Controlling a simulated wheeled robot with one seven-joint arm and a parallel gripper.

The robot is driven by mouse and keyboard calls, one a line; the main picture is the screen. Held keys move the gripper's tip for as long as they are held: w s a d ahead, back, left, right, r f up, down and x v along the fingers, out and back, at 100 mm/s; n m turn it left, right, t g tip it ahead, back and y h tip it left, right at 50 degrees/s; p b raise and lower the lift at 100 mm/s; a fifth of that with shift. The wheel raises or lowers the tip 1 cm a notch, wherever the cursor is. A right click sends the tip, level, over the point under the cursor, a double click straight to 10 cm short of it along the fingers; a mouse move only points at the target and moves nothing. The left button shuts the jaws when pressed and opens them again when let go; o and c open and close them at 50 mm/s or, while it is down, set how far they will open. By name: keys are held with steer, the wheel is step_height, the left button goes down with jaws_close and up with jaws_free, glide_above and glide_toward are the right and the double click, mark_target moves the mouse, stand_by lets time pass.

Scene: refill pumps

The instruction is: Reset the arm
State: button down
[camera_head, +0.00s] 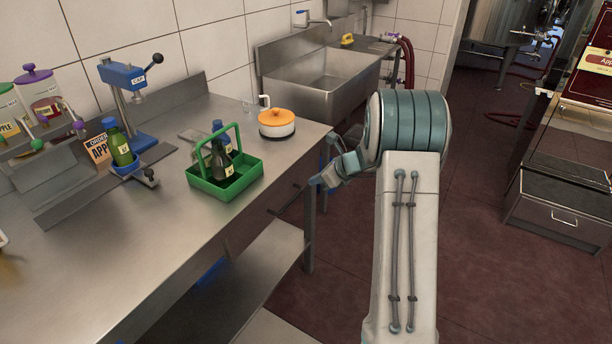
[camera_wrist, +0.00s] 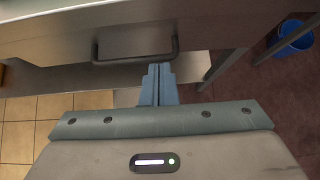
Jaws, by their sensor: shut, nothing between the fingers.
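My gripper (camera_wrist: 158,82) shows in the wrist view with its two fingers closed together and nothing between them. Beyond the fingertips in that view is a dark bar handle (camera_wrist: 135,57) on the metal front of the bench; whether they touch it I cannot tell. In the head view my arm (camera_head: 408,215) reaches forward and bends left at the top, and my gripper (camera_head: 318,182) is just off the right edge of the steel bench (camera_head: 180,235), partly hidden by the wrist.
On the bench are a green carrier (camera_head: 225,182) with dark bottles, an orange-topped pot (camera_head: 277,122), a blue press (camera_head: 125,85) and a green bottle (camera_head: 119,148). A sink (camera_head: 322,85) stands behind. A blue bucket (camera_wrist: 292,38) is on the floor. Open red floor lies right of my arm.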

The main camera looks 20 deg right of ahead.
steer(key=s+a+r+n+g+h+p, duration=0.1)
steer(key=s+a+r+n+g, duration=0.1)
steer(key=s+a+r+n, duration=0.55)
steer(key=s+a+r+n+g+h+p, duration=0.1)
steer(key=s+a+r+n+g, duration=0.1)
steer(key=s+r+n, duration=0.6)
steer(key=s+d+n+h+p, duration=0.1)
steer(key=s+n+h, duration=0.3)
steer(key=s+n, duration=0.7)
steer(key=s, duration=1)
steer(key=shift+d+n+h+p, duration=0.25)
steer(key=shift+n+h+p, duration=0.05)
steer(key=shift+n+p, duration=0.05)
